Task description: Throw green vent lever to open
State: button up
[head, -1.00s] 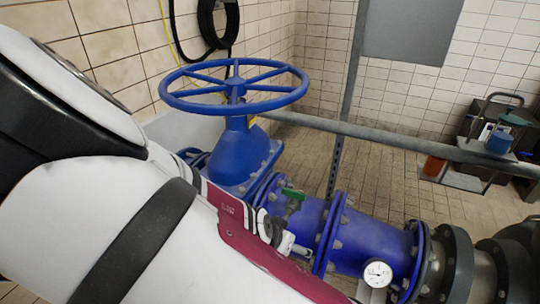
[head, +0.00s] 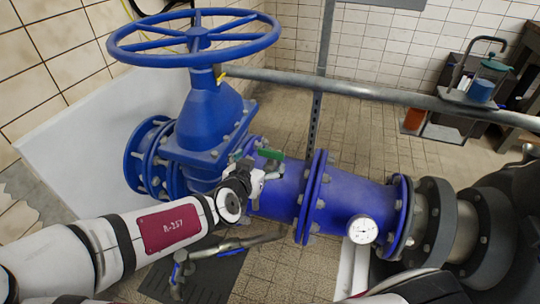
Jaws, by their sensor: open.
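The green vent lever (head: 271,154) is a small green handle on top of the blue pipe (head: 345,200), just right of the big blue valve body. It lies roughly sideways in the picture. My gripper (head: 256,165) is open, close beside the lever's left end, with my arm reaching in from the lower left. The lever's small vent fitting is largely hidden behind my gripper. I cannot tell whether a finger touches the lever.
A large blue handwheel (head: 195,38) stands above the valve at the upper left. A grey rail (head: 370,92) crosses behind the pipe. A metal tube with a blue-handled tap (head: 178,272) is low in front.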

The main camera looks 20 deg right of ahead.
aim_at(271, 152)
jog(key=b+x, duration=0.7)
jog(key=x, duration=0.2)
jog(key=shift+f, duration=0.15)
jog(key=shift+w+d+f+b, duration=0.15)
jog(key=shift+w+d+b, duration=0.2)
jog(key=shift+w+b, duration=0.15)
jog(key=shift+c, duration=0.6)
jog(key=c, duration=1.1)
